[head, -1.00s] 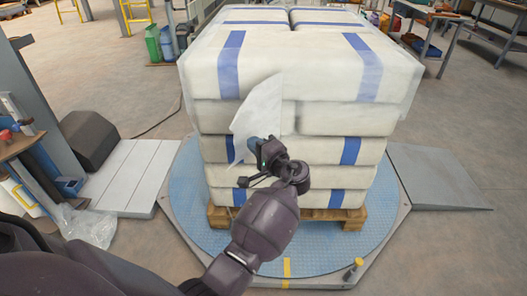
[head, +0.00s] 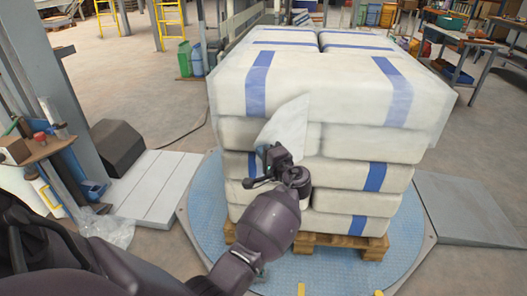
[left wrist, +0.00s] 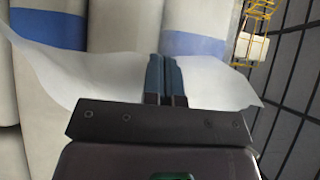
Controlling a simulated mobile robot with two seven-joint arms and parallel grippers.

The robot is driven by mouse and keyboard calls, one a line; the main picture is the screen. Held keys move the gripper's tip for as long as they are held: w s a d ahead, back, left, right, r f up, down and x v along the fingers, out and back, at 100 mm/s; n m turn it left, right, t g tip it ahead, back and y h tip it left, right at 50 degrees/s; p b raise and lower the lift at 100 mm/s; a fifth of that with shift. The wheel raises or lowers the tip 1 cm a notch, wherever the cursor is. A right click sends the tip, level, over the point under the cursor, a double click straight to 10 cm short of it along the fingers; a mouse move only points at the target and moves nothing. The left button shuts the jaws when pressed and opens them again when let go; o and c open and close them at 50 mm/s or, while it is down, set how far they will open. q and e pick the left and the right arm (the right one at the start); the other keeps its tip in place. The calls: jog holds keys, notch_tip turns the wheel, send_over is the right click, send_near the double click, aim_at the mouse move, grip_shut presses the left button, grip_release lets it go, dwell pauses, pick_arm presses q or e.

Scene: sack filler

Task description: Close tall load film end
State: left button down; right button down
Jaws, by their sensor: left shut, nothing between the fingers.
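The tall load (head: 340,95) is a stack of white sacks with blue bands, standing on a wooden pallet (head: 318,242). A loose, whitish film end (head: 288,124) sticks out from the side of the stack facing me. My left gripper (head: 268,153) is at the lower part of this film end, close to the sacks. In the left wrist view its two blue fingers (left wrist: 167,76) are shut together with nothing between them. There the film end (left wrist: 212,82) spreads behind and to both sides of the fingers; whether they touch it I cannot tell. My right gripper is out of view.
The pallet stands on a round blue turntable (head: 205,215). A grey ramp (head: 465,208) lies to the right and pale floor plates (head: 150,188) to the left. A small cart (head: 38,152) and crumpled clear film (head: 105,228) are at the left. Workbenches stand far right.

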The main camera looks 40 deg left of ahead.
pick_arm(q)
jog(key=shift+a, duration=0.1)
jog(key=w+a+m+t+h, duration=0.4)
jog(key=a+t, duration=0.3)
jog(key=a, duration=0.3)
jog(key=shift+w+m+h, duration=0.3)
jog(key=shift+w+m, duration=0.2)
jog(key=shift+m, duration=0.3)
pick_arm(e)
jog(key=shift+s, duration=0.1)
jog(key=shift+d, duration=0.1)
